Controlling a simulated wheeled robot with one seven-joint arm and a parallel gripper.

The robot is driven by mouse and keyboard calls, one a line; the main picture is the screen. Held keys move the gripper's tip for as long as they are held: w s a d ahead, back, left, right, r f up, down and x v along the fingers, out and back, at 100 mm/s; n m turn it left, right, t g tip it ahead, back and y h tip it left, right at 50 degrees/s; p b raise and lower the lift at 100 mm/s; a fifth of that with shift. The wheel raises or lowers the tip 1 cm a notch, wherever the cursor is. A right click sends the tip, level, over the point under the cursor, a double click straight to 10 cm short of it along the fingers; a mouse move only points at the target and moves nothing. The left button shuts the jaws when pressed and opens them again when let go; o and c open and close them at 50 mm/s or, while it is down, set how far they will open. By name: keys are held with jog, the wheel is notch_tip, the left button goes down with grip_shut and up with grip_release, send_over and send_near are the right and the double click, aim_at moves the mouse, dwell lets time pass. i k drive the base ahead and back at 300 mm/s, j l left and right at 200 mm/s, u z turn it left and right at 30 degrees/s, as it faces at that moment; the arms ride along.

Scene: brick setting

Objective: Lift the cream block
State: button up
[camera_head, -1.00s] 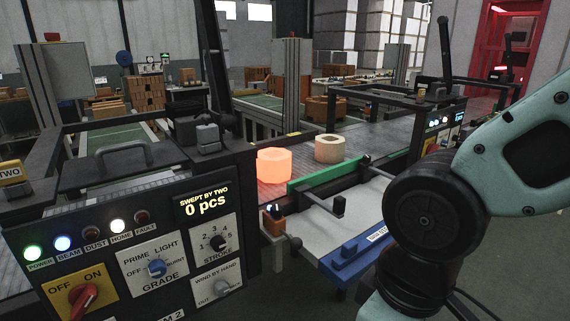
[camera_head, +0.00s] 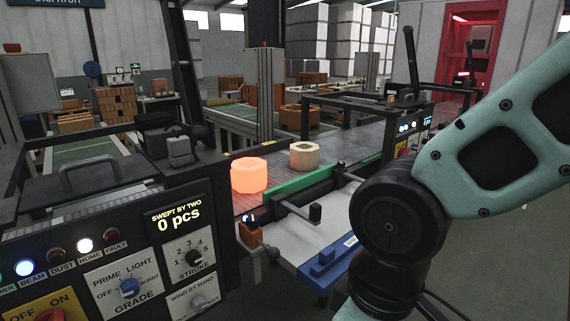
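The cream block (camera_head: 304,157) is a short, pale, faceted ring with a hole in its top. It stands upright on the dark conveyor bed (camera_head: 352,140), behind a green rail (camera_head: 300,184). A glowing orange block (camera_head: 249,176) stands to its left and nearer to me, apart from it. My arm, pale green with a dark joint, fills the right side. My gripper is outside the picture, and nothing is seen touching the cream block.
A control panel (camera_head: 75,262) reading "0 pcs" stands at the left front. A white tray (camera_head: 318,228) with a blue front edge (camera_head: 325,262) lies before the green rail. A black lever (camera_head: 314,213) sticks out over the tray.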

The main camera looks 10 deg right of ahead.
aim_at(304, 156)
jog(key=u, duration=0.45)
jog(key=i+l+u, duration=0.25)
jog(key=l+u, duration=0.3)
jog(key=i+l+u, duration=0.1)
jog(key=l+u, duration=0.15)
jog(key=l, duration=0.2)
jog(key=i+l+u, duration=0.1)
jog(key=l, duration=0.7)
jog(key=i+l, duration=0.1)
jog(key=l, duration=0.65)
jog(key=i+l+u, duration=0.15)
jog(key=l, duration=0.65)
